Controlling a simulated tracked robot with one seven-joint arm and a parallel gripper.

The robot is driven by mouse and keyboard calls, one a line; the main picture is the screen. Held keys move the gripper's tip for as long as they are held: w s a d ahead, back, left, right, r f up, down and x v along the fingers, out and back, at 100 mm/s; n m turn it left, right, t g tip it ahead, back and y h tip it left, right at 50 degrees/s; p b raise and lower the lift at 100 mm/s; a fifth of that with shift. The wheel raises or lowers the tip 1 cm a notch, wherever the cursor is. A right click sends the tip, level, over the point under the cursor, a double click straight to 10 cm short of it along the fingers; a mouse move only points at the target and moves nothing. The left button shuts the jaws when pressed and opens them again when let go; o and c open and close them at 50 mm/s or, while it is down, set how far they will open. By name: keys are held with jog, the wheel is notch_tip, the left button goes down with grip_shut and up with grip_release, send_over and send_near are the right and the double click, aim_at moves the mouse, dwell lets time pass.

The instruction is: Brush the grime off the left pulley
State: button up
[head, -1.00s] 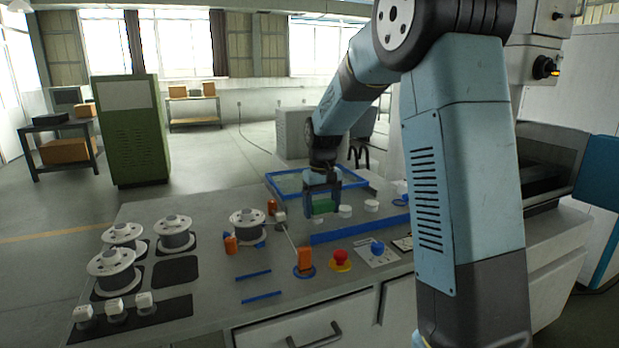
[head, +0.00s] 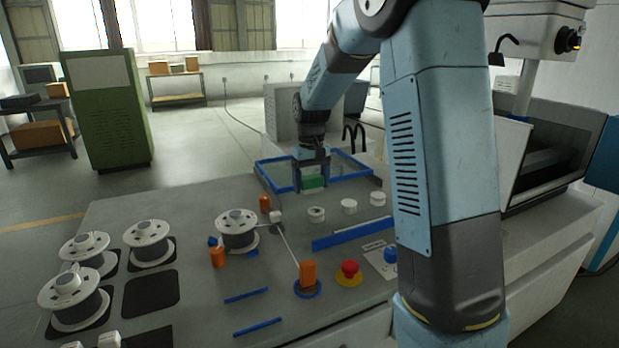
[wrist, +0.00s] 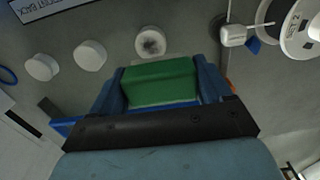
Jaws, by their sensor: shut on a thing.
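Three white pulleys stand in a row on the bench top. The left pulley (head: 316,214) is nearest the wire spool. In the wrist view this left pulley (wrist: 151,42) has dark grime on its face. The middle pulley (head: 348,206) and the right pulley (head: 378,198) look clean. My gripper (head: 313,180) is shut on a green block-shaped brush (wrist: 160,82). The brush is behind the left pulley in the head view, near the blue-framed tray, and apart from the pulley. The brush's underside is hidden in the wrist view.
A blue-framed tray (head: 265,180) lies behind the pulleys. A wire spool (head: 237,231) and an orange post (head: 308,275) stand to the left and front. A blue bar (head: 350,235) and a red button (head: 349,268) lie in front.

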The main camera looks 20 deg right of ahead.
aim_at(310, 212)
jog(key=shift+a+f, duration=0.2)
jog(key=shift+f, duration=2.9)
jog(key=shift+d+f, duration=0.1)
jog(key=shift+f, duration=0.2)
jog(key=shift+c, duration=0.4)
jog(key=shift+w+d+f, duration=0.1)
jog(key=shift+w+d, duration=0.1)
jog(key=shift+d, duration=0.7)
jog(key=shift+w+d, duration=0.15)
jog(key=shift+d, duration=0.75)
jog(key=shift+s+a, duration=0.15)
jog(key=shift+a, duration=0.5)
jog(key=shift+s+a, duration=0.2)
jog(key=shift+a, duration=1.05)
notch_tip(310, 212, up, 2)
jog(key=shift+a+r, duration=0.1)
jog(key=shift+a, duration=0.05)
jog(key=shift+r, duration=2.9)
jog(key=shift+s+d+f, duration=0.1)
jog(key=shift+d, duration=0.1)
